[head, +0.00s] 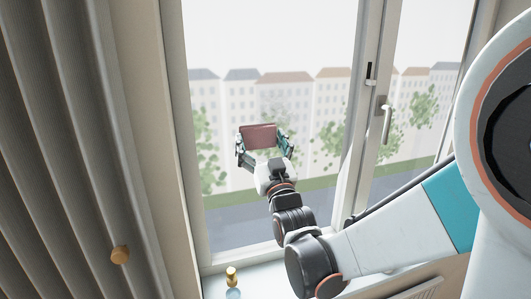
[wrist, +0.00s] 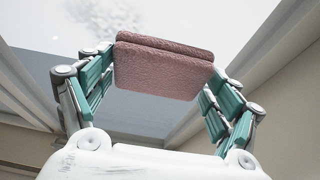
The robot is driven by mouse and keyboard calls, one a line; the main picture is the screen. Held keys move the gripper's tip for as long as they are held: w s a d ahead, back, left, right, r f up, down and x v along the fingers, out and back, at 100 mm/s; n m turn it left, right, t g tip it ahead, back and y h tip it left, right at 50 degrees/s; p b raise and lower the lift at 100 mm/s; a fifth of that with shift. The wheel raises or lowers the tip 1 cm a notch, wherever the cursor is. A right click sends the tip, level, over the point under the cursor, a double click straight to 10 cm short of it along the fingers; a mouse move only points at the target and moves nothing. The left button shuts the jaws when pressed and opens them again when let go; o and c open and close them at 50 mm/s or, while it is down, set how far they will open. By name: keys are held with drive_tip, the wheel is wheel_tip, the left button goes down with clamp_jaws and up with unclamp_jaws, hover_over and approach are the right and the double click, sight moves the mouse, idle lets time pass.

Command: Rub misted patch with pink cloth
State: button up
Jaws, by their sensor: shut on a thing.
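My gripper (head: 264,143) is raised in front of the left window pane (head: 270,45), with its two fingers on either side of the pink cloth (head: 258,134). It is shut on the cloth, which looks like a folded, thick pad in the wrist view (wrist: 163,72). I cannot tell whether the cloth touches the glass. A pale mottled patch (wrist: 88,18) shows on the glass at the upper left of the wrist view, beyond the cloth; I cannot tell for sure that it is the mist. No clear misted patch shows in the head view.
A window handle (head: 387,124) sits on the frame right of the pane. A grey curtain (head: 60,150) hangs at the left, with a wooden knob (head: 120,254) near it. A small yellow bottle (head: 231,273) stands on the sill below, near a pale blue round thing (head: 233,294).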

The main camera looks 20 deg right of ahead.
drive_tip(key=shift+w+r, duration=0.1)
drive_tip(key=shift+w, duration=2.85)
drive_tip(key=shift+w, duration=1)
drive_tip(key=shift+s+d+b, duration=0.15)
drive_tip(key=shift+d+b, duration=0.3)
drive_tip(key=shift+d, duration=1.1)
drive_tip(key=shift+d+b, duration=0.9)
drive_tip(key=shift+d, duration=5.55)
drive_tip(key=shift+r+p, duration=0.85)
drive_tip(key=shift+r, duration=0.45)
drive_tip(key=shift+a+f+b, duration=0.1)
drive_tip(key=shift+a+b, duration=0.35)
drive_tip(key=shift+a, duration=4.5)
